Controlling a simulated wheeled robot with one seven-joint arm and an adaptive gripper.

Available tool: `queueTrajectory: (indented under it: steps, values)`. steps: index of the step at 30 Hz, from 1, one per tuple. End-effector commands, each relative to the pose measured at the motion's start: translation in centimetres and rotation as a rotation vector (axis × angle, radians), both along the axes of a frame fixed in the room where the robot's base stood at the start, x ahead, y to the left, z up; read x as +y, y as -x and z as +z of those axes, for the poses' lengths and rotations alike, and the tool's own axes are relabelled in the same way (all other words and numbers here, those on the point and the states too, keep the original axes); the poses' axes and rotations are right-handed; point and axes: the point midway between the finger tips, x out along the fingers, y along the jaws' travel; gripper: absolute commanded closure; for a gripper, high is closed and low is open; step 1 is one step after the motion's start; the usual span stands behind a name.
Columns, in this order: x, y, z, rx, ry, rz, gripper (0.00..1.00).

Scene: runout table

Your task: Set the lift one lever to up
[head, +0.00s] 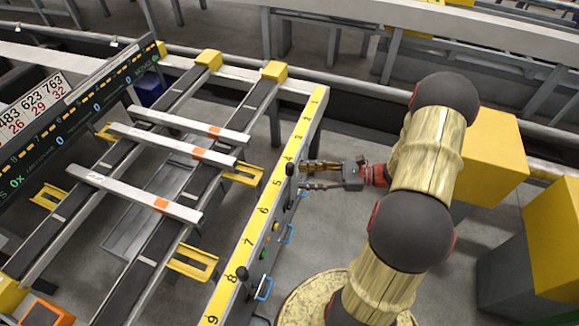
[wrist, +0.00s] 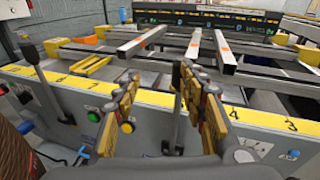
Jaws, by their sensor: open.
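A black-knobbed lever (head: 290,171) stands at the front panel beside the yellow scale, near the 5. In the wrist view this lever (wrist: 177,100) stands near upright between my fingers, closer to the right one. My gripper (head: 303,176) is open, its fingers on either side of the lever in the wrist view (wrist: 160,74). I cannot tell whether either finger touches it. A second black-knobbed lever (head: 243,274) is farther along the panel, near the 8; it also shows at the left of the wrist view (wrist: 31,52). No label shows which is lift one.
The yellow numbered scale (head: 262,213) runs along the panel top. Green (wrist: 93,116) and yellow (wrist: 127,127) buttons sit between the levers. Metal bars (head: 172,146) lie across the runout table's rails. Yellow blocks (head: 489,155) stand right of my arm.

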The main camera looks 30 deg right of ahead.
Motion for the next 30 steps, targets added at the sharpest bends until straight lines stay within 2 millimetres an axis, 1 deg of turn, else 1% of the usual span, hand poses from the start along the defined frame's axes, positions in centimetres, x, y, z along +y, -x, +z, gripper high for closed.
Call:
queueTrajectory:
  steps: [1,3,5,7,10,18,21,25,30]
  values:
    - [-0.9,-0.3,-0.4,-0.004,-0.040,-0.042,0.58]
    - [-1.9,-0.7,-0.6,-0.012,-0.081,-0.088,0.58]
    - [-2.5,-0.9,-0.7,-0.016,-0.105,-0.114,0.58]
    - [-2.6,-1.3,-0.8,-0.021,-0.117,-0.128,0.58]
    - [-1.9,-2.0,-0.8,-0.022,-0.122,-0.130,0.58]
    - [1.3,-4.8,-0.9,-0.021,-0.120,-0.127,0.58]
    - [2.1,-5.6,-0.9,-0.021,-0.118,-0.127,0.58]
    - [2.7,-6.2,-0.8,-0.021,-0.118,-0.128,0.58]
    - [2.9,-6.4,-0.7,-0.021,-0.118,-0.129,0.58]
